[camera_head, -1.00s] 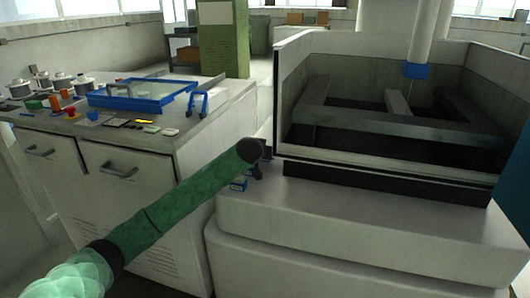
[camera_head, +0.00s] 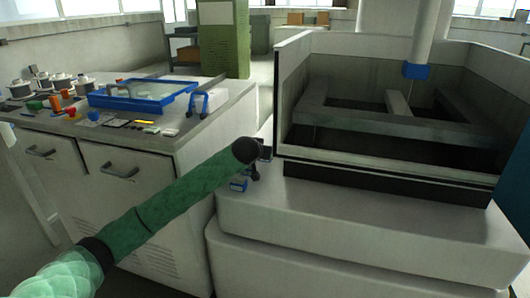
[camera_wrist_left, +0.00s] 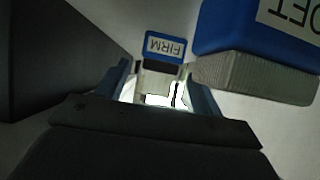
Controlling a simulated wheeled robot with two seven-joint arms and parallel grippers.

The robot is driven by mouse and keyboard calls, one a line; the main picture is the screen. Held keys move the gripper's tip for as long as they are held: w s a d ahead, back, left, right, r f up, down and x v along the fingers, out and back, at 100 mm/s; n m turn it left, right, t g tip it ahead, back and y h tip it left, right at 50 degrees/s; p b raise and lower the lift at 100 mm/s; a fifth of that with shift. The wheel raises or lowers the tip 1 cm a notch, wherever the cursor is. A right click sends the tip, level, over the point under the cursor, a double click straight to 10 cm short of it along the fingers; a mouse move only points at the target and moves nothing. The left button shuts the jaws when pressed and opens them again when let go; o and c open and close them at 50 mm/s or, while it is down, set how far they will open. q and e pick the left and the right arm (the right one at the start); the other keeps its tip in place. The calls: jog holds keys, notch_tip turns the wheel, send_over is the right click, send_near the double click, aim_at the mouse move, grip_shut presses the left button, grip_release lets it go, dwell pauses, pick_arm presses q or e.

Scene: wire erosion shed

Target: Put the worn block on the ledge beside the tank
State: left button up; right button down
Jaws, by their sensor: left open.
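My left gripper (camera_head: 257,170) is low over the white ledge (camera_head: 310,205) at the near left corner of the tank (camera_head: 390,155). In the left wrist view its fingers (camera_wrist_left: 158,78) are open. A small block with a blue-framed FIRM label (camera_wrist_left: 165,47) and a pale lower part shows between and just beyond the fingertips; I cannot tell whether they touch it. A larger-looking blue block with a grey base (camera_wrist_left: 260,75), its label partly cut off as "OFT", is close by at the upper right. A small blue block (camera_head: 239,184) shows on the ledge in the head view. Which block is worn is unclear. My right gripper is not in view.
On the left, a grey-topped cabinet (camera_head: 180,140) carries a blue-framed tray (camera_head: 145,97), a blue clamp-like piece (camera_head: 199,103) and several small tools. The tank's wall rises right beside my gripper. The ledge is bare toward the front right.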

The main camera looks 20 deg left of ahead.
pick_arm(q)
jog(key=v, duration=0.9)
jog(key=shift+d+f, duration=0.1)
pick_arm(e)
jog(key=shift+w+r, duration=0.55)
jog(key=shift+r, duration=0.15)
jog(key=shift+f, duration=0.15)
